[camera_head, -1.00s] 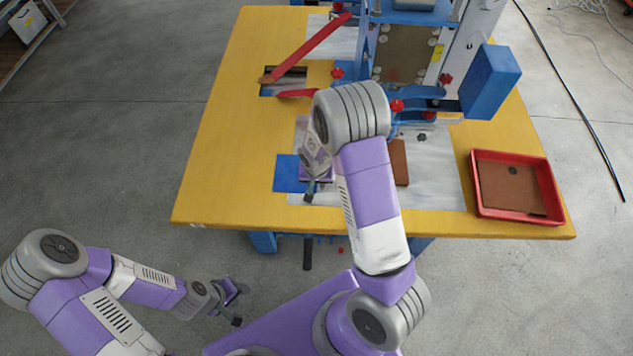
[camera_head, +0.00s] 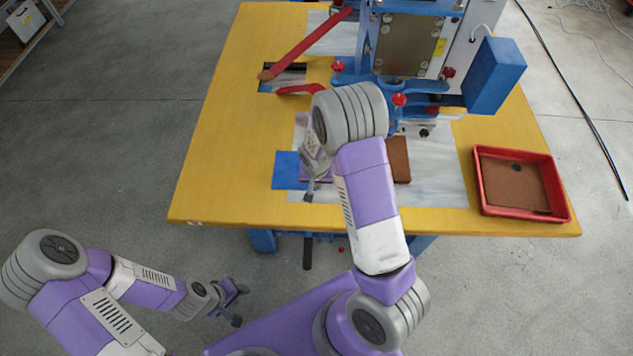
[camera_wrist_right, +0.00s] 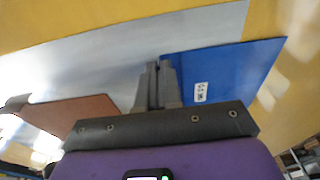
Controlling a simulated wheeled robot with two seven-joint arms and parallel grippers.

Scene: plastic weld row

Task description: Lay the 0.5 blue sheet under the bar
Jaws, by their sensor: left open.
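The blue sheet (camera_head: 288,171) lies at the left front of the pale mat on the yellow table. A small label reading about 0.5 shows on the blue sheet in the right wrist view (camera_wrist_right: 230,80). My right gripper (camera_head: 311,190) is low at the sheet's right edge. In the right wrist view its fingers (camera_wrist_right: 159,68) are close together, with the sheet's edge between them. The blue bar (camera_head: 425,101) of the press, with red knobs, stands behind, partly hidden by my right arm. My left gripper (camera_head: 236,304) is open and empty in front of the table, low at left.
A brown sheet (camera_head: 401,160) lies right of my right forearm; it also shows in the wrist view (camera_wrist_right: 75,115). A red tray (camera_head: 515,212) stands at the table's right front. A red lever (camera_head: 310,45) slants at back left. The table's left side is clear.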

